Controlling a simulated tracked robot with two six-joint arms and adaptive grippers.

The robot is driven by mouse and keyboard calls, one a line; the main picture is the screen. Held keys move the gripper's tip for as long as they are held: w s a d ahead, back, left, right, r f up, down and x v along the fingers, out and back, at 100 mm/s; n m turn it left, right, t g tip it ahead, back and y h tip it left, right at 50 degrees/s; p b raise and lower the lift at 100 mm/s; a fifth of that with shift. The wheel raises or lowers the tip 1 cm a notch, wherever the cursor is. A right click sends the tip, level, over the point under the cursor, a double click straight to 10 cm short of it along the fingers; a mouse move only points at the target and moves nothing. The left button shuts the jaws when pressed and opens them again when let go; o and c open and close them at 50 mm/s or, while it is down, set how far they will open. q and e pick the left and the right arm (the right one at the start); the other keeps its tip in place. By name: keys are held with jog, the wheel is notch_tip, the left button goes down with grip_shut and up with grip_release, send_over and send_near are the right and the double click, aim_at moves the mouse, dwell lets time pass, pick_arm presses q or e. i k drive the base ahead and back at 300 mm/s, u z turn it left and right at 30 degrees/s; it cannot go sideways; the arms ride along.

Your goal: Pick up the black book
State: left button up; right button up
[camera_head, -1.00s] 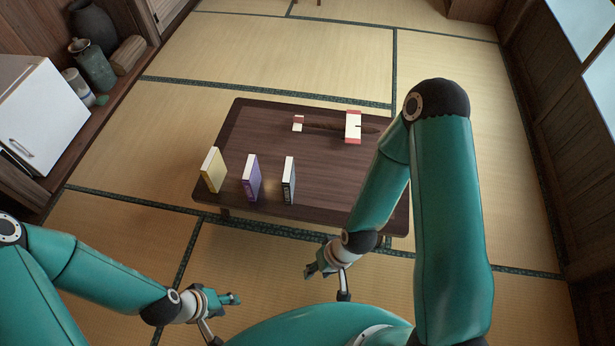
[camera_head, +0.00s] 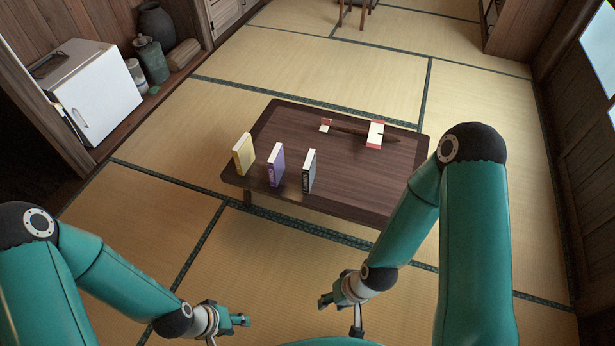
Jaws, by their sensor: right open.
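The black book (camera_head: 309,172) stands upright near the front edge of the low dark table. A purple book (camera_head: 275,165) and a yellow book (camera_head: 243,154) stand upright to its left, with gaps between them. My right gripper (camera_head: 328,301) is open and empty over the floor in front of the table, well apart from the black book. My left gripper (camera_head: 243,318) is further left and lower in the picture, also away from the table. Its fingers are small and seen from the side, so I cannot tell how they are set.
The low table (camera_head: 350,181) has clear room right of the black book. A brown stick-like item with white and red parts (camera_head: 376,134) lies at its back. A white box-like cabinet (camera_head: 92,92) and jars (camera_head: 152,60) stand at the left wall. Tatami floor in front is clear.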

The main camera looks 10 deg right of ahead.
aim_at(309, 168)
jog(key=u, duration=0.35)
jog(key=i, duration=1.65)
jog(key=z, duration=0.4)
